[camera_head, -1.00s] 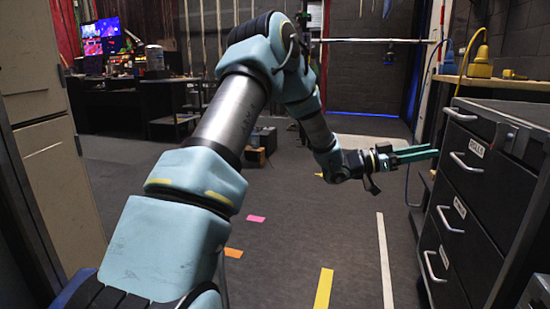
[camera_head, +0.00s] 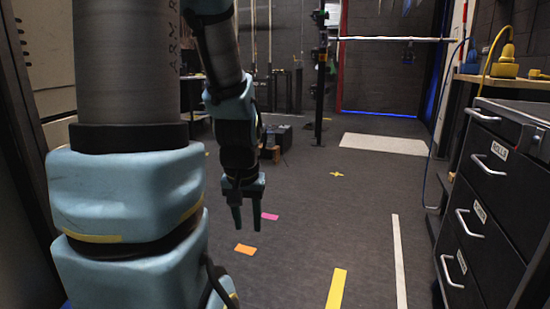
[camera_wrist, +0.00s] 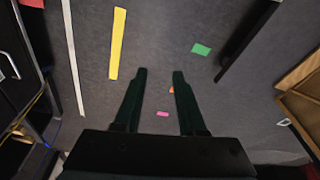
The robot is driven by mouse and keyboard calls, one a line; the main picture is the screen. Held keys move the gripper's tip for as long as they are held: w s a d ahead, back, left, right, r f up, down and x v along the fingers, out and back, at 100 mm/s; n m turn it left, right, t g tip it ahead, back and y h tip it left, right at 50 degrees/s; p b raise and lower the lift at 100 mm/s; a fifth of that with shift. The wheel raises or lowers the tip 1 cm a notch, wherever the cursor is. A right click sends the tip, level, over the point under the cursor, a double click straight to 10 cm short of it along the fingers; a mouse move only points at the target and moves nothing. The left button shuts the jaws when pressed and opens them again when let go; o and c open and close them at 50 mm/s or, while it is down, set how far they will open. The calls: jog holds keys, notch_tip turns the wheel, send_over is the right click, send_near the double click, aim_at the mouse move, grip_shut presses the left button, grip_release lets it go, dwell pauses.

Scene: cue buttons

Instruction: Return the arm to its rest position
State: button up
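My gripper (camera_head: 246,226) hangs from the arm in the middle of the head view, fingers pointing down over the grey floor. In the wrist view my gripper (camera_wrist: 157,74) shows two dark green fingers spread apart with nothing between them but floor seen far below. It is open and empty. My arm is large on the left of the head view and hides part of the room behind it.
A dark drawer cabinet (camera_head: 488,190) stands at the right, with a bench (camera_head: 507,83) behind it. Yellow (camera_head: 337,288), orange (camera_head: 245,249) and pink (camera_head: 270,216) tape marks lie on the floor. A dark box (camera_head: 277,138) sits further back. The middle floor is clear.

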notch_tip(320, 180, up, 26)
jog(key=s+p, duration=0.2)
jog(key=p, duration=2.4)
jog(key=shift+a+r+g, duration=0.25)
jog(key=shift+a+g, duration=0.05)
jog(key=shift+s, duration=0.1)
